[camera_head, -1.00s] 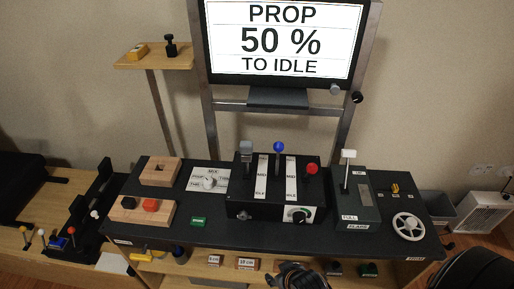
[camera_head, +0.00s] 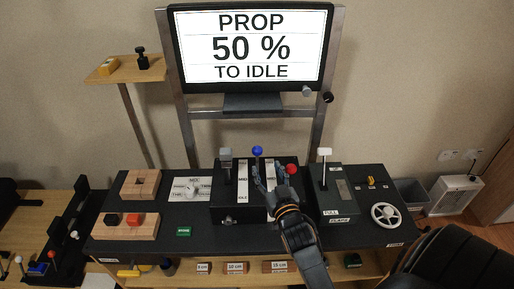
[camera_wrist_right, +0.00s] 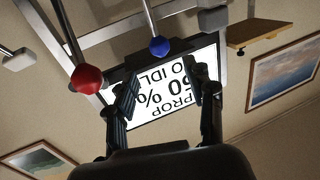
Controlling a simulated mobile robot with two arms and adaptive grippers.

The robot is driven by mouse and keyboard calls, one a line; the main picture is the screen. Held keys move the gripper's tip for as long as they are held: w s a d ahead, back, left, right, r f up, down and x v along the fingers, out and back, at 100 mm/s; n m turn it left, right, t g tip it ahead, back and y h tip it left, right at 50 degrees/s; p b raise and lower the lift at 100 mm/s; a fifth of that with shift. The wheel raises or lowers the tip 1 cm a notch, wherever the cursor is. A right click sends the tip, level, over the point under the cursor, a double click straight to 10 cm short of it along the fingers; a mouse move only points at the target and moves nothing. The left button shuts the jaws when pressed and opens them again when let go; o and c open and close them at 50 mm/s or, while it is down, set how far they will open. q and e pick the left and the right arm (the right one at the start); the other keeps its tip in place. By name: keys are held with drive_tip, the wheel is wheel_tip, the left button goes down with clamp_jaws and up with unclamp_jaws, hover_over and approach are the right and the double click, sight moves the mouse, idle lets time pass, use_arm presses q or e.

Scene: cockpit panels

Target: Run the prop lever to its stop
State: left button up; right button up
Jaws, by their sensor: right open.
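The prop lever with its blue ball knob (camera_head: 257,151) stands in the middle of the black lever box (camera_head: 226,213). The screen (camera_head: 250,48) reads "PROP 50 % TO IDLE". My right gripper (camera_head: 265,178) is open at the lever box, just below the blue knob in the head view. In the right wrist view the blue knob (camera_wrist_right: 159,46) shows in line with the gap between the open fingers (camera_wrist_right: 162,86), past their tips. I cannot tell whether the fingers touch the lever. My left gripper is not in view.
A grey-knobbed lever (camera_head: 226,155) stands left of the blue one and a red-knobbed lever (camera_head: 291,169) close to its right. The flaps lever (camera_head: 324,153) and a white wheel (camera_head: 384,215) lie farther right. Wooden blocks (camera_head: 126,229) are at the left.

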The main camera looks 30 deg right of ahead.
sight(259, 153)
drive_tip(key=p+x, duration=0.2)
drive_tip(key=x, duration=0.8)
drive_tip(key=shift+w, duration=0.2)
clamp_jaws()
